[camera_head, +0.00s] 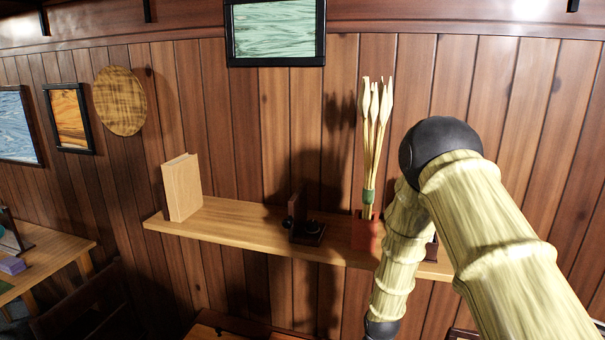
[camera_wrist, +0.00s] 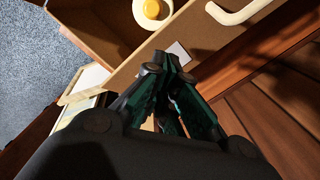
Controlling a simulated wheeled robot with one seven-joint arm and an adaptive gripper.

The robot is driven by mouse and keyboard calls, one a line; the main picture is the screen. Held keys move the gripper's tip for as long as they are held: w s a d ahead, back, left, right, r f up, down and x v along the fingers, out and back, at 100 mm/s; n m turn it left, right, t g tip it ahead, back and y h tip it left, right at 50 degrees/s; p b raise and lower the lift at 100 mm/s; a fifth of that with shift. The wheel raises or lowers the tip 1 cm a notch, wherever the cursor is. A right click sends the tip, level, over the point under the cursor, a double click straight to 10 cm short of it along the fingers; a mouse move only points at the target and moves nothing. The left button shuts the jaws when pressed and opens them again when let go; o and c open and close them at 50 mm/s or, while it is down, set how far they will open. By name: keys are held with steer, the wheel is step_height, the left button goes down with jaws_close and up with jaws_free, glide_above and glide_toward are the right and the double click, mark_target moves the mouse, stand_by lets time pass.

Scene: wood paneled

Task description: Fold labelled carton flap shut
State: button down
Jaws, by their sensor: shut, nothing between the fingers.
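In the wrist view, a brown open-topped box (camera_wrist: 128,72), which looks like the carton, fills the top. A small white label (camera_wrist: 178,53) shows on its surface just beyond my fingertips. My gripper (camera_wrist: 166,62) has dark green fingers, shut with nothing between them, over or close against the labelled side; I cannot tell if they touch it. A yellow and white round object (camera_wrist: 152,10) lies inside the box. Which panel is the flap, and its angle, is not clear. In the head view neither the carton nor my gripper can be made out.
In the wrist view, a cream handle (camera_wrist: 238,14) is at the upper right and blue-grey carpet (camera_wrist: 30,55) at the left. In the head view, a wall shelf (camera_head: 235,222) holds a book (camera_head: 182,188), dark bookend-like object (camera_head: 305,222) and red pot (camera_head: 365,235) with dried stems.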

steer(key=shift+f, duration=0.2)
stand_by(0.5)
steer(key=shift+f+b, duration=1.5)
steer(key=shift+f, duration=1.25)
steer(key=shift+r+p, duration=2.25)
steer(key=shift+r, duration=1.35)
